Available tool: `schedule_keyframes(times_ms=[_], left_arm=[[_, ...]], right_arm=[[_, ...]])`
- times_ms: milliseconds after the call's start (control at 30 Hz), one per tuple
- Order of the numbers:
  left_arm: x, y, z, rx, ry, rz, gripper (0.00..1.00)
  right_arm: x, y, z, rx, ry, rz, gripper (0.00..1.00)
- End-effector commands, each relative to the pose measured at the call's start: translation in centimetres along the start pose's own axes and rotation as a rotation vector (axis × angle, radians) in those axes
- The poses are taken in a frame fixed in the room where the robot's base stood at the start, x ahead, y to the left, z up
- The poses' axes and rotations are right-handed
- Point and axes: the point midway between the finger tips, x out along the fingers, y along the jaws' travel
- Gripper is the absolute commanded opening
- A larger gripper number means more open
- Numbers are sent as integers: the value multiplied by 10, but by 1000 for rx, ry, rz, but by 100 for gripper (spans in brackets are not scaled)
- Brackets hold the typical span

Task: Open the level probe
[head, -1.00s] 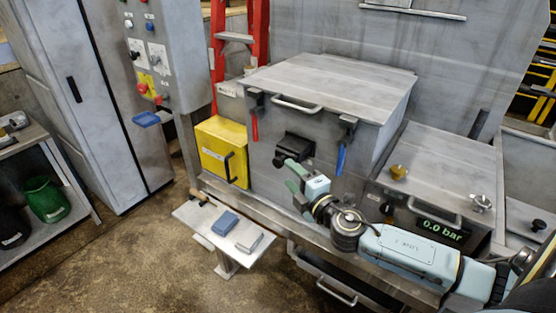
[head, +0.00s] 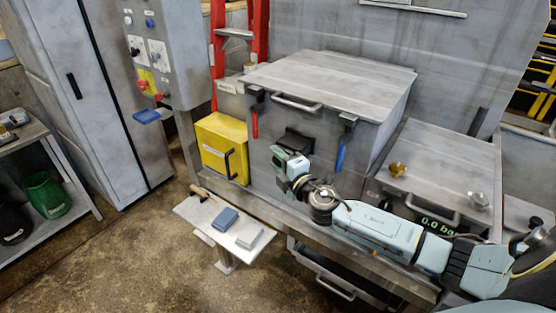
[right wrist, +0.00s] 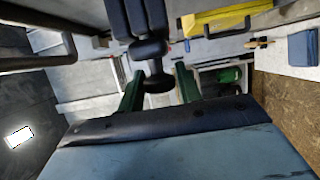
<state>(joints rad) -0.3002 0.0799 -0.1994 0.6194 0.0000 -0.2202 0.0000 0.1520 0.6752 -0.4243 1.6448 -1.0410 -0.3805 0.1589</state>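A black fitting (head: 297,142), which I take to be the level probe, sits on the front wall of the large grey box (head: 312,125). My right gripper (head: 284,157) is in front of it and covers its lower part in the head view. In the right wrist view, the two green fingers of the gripper (right wrist: 160,82) stand apart. The fitting's dark rounded end (right wrist: 156,82) shows between them, with a gap on each side. I cannot tell how deep it sits between the fingers. My left gripper is not in view.
A red lever (head: 255,122) and a blue lever (head: 340,157) hang on the box front. A yellow case (head: 218,145) stands to its left. A small shelf (head: 200,213) below holds a blue block (head: 225,219). A lower unit with a pressure display (head: 438,225) is right.

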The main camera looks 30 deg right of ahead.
Motion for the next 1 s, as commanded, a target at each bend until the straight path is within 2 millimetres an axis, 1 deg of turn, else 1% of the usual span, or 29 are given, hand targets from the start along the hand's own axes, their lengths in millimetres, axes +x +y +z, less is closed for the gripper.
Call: schedule_keyframes(times_ms=[33,233,267,433,567,667,833,1000], left_arm=[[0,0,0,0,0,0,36],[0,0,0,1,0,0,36],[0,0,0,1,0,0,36],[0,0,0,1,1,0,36],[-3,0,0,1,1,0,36],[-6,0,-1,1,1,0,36],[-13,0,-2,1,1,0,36],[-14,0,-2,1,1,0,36]], right_arm=[[0,0,0,0,0,0,28],[0,0,0,0,0,0,1],[0,0,0,0,0,0,0],[-1,0,-1,0,0,0,0],[-5,0,-11,2,2,-1,0],[-11,1,-27,6,3,-1,0],[-28,0,-66,9,4,-2,0],[-44,0,-106,10,3,-2,0]])
